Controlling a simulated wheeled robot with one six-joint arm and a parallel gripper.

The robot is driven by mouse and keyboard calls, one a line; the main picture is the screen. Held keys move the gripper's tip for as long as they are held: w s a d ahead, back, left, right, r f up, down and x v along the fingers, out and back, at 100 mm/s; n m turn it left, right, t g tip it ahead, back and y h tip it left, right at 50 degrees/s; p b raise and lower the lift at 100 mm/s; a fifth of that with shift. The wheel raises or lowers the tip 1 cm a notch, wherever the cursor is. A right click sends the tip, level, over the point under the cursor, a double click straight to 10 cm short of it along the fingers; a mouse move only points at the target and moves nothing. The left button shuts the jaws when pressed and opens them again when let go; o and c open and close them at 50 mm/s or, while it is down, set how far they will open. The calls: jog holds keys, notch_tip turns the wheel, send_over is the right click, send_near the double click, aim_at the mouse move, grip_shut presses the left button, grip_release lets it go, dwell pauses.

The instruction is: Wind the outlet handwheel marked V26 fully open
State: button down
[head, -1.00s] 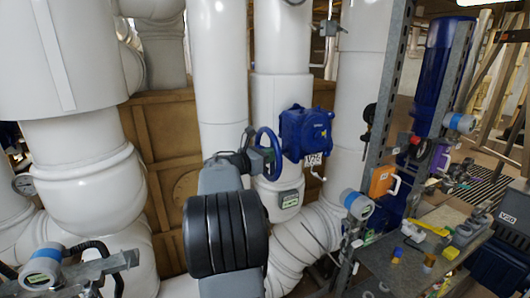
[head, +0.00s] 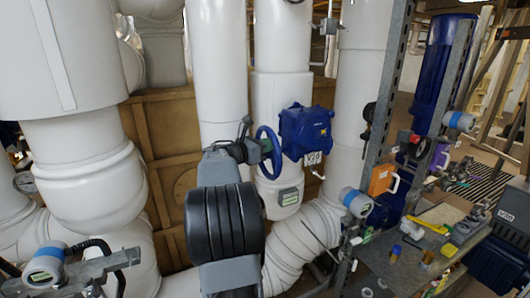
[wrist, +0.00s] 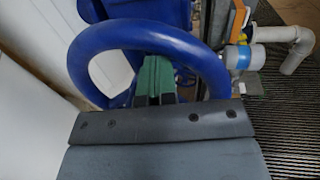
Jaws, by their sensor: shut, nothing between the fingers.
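The blue handwheel (head: 268,153) stands upright on the left of a blue gearbox (head: 306,133) on a white pipe. A white tag (head: 312,159) hangs under the gearbox; its lettering is too small to read surely now. My gripper (head: 256,151) is at the wheel's left side. In the wrist view, the wheel rim (wrist: 150,36) arches over my gripper (wrist: 157,75). Its green-edged fingers are together, with nothing between them, and show inside the rim's arc. I cannot tell whether they touch the rim. The wheel's lower part is hidden by my gripper's body there.
A grey steel upright (head: 388,120) and a cluttered bench (head: 390,262) stand to the right. A grey-blue transmitter (head: 356,203) sits low beside the upright. White pipes (head: 220,70) crowd behind and left. A small crank (head: 318,174) hangs below the gearbox.

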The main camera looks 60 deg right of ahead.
jog(key=shift+w, duration=0.1)
jog(key=shift+w+d+r, duration=0.35)
jog(key=shift+w+d, duration=0.05)
jog(key=shift+w, duration=0.25)
jog(key=shift+d, duration=0.1)
jog(key=shift+w+d, duration=0.25)
jog(key=shift+w, duration=0.2)
jog(key=shift+w+d, duration=0.2)
jog(key=shift+f, duration=0.1)
